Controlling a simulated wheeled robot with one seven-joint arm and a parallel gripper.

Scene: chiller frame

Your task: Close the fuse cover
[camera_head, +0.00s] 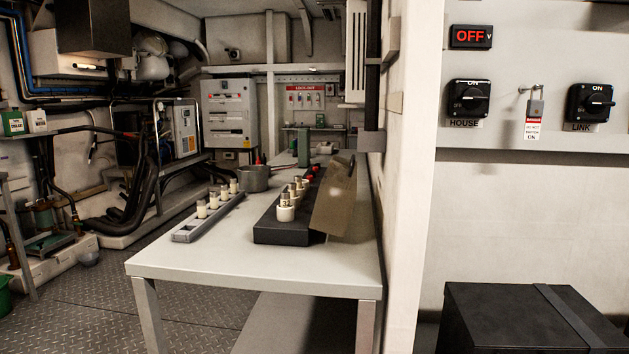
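The fuse cover (336,200) is a brownish, see-through-looking panel. It stands open, tilted up along the right side of a black fuse block (283,234) on the white bench. Several white fuses with metal caps (285,208) stand in a row on the block, exposed. A small dark piece near the top far end of the cover may be its handle; it is too small to tell. My gripper is not in view.
A grey tray (186,234) with several white fuses lies on the bench (223,262) left of the block. A grey pot (254,179) stands behind. The bench's front is clear. A wall with switches rises at right, above a black box (520,318).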

